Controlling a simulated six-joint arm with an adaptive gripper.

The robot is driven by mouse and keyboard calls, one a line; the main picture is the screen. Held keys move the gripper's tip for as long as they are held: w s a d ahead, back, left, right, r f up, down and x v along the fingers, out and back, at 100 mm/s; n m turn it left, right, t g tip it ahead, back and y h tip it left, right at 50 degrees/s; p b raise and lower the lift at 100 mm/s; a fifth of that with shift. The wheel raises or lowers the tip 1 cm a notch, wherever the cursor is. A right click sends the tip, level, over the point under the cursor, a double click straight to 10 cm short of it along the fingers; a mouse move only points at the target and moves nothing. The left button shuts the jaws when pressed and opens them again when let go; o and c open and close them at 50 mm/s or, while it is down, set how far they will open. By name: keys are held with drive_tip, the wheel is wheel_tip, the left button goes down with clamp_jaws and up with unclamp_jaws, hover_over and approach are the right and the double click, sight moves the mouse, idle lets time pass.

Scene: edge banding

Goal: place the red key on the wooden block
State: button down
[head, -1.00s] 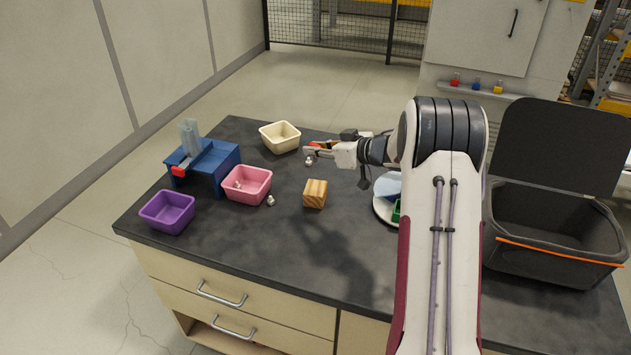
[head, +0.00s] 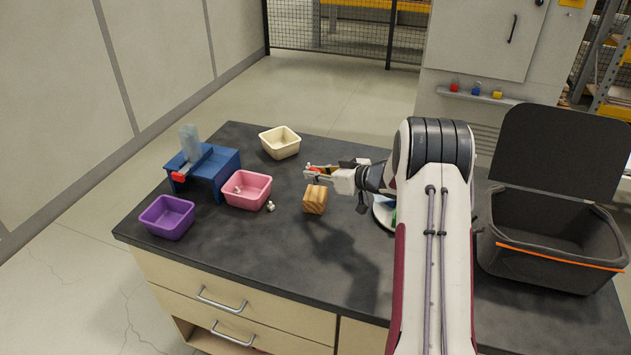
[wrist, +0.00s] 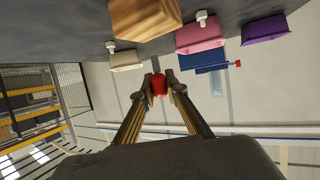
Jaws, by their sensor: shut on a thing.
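The red key (wrist: 159,85) is pinched between the fingertips of my gripper (wrist: 160,88) in the wrist view. In the head view my gripper (head: 311,172) is just above and behind the wooden block (head: 316,199), with a small bit of red at its tips. The key's full shape is hidden by the fingers. The wooden block stands on the dark tabletop and also shows at the top of the wrist view (wrist: 145,18). The key looks apart from the block.
A pink bin (head: 247,190), a purple bin (head: 168,217) and a cream bin (head: 280,142) stand left of the block. A small white piece (head: 270,206) lies by the pink bin. A plate (head: 383,213) and an open black box (head: 550,250) are to the right.

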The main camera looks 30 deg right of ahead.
sight(316, 182)
drive_tip(key=shift+f, duration=1.4)
drive_tip(key=shift+f, duration=0.15)
drive_tip(key=c, duration=2)
unclamp_jaws()
drive_tip(key=shift+s+d+r, duration=0.2)
drive_tip(key=shift+s+r, duration=0.15)
drive_tip(key=shift+s, duration=0.1)
drive_tip(key=v, duration=1.1)
drive_tip(key=shift+r, duration=0.1)
